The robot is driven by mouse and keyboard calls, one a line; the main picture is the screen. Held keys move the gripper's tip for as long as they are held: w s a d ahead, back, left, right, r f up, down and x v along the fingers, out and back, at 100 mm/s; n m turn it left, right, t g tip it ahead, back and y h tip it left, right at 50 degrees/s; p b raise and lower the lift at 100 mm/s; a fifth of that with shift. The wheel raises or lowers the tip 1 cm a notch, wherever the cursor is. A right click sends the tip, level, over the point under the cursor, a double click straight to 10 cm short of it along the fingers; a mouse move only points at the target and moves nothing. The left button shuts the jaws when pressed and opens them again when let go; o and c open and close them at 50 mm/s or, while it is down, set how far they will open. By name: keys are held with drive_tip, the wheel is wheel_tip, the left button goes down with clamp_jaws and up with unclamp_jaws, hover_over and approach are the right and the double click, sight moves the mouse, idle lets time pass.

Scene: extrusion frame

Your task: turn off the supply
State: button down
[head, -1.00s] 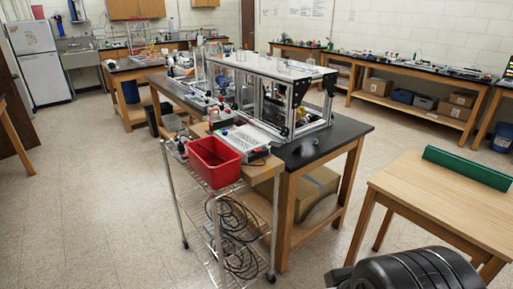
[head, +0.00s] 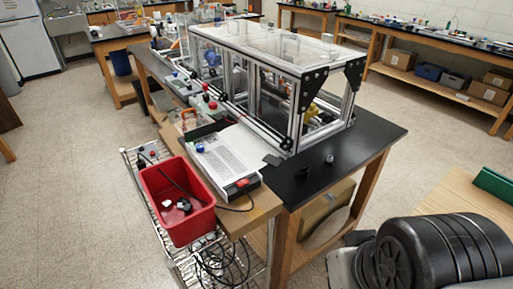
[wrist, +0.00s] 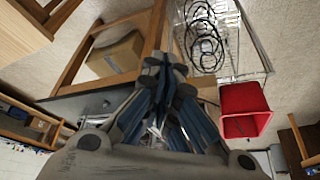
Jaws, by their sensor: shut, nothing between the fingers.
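The supply (head: 226,158) is a low box with a pale perforated top, on the wooden end of the bench in the head view. A red switch (head: 241,184) sits on its near end; its position is too small to read. A blue knob (head: 200,148) shows at its left side. My gripper (wrist: 166,72) is shut and empty in the wrist view. It is apart from the supply, which I cannot make out in the wrist view. The head view shows my dark arm at the lower right, but not clearly the fingertips.
A red bin (head: 178,212) with small items stands on a wire cart (head: 146,172) left of the supply; it also shows in the wrist view (wrist: 244,98). An aluminium extrusion frame (head: 290,75) stands behind. A wooden table (head: 445,195) is at right. Floor at left is clear.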

drive_tip(key=w+d+r+t+h+p, duration=0.1)
drive_tip(key=w+d+r+p, duration=0.2)
drive_tip(key=w, duration=0.5)
drive_tip(key=w+r+n+t+p, duration=0.1)
drive_tip(key=w+r+p, duration=0.2)
drive_tip(key=w+p, duration=0.3)
drive_tip(key=w+d+r+t+h+p, duration=0.1)
drive_tip(key=w+d+r+p, duration=0.2)
drive_tip(key=w, duration=0.6)
drive_tip(key=w+a+f+n+y+p, duration=0.2)
drive_tip(key=w+a+n+y+p, duration=0.15)
drive_tip(key=w+a+p, duration=0.4)
drive_tip(key=a+f+g+y+p, duration=0.1)
drive_tip(key=a+f+y+p, duration=0.4)
drive_tip(key=a, duration=0.3)
drive_tip(key=shift+s+f+n+g+y, duration=0.3)
drive_tip(key=shift+s+f+n+y, duration=0.05)
drive_tip(key=shift+s+f+n, duration=0.1)
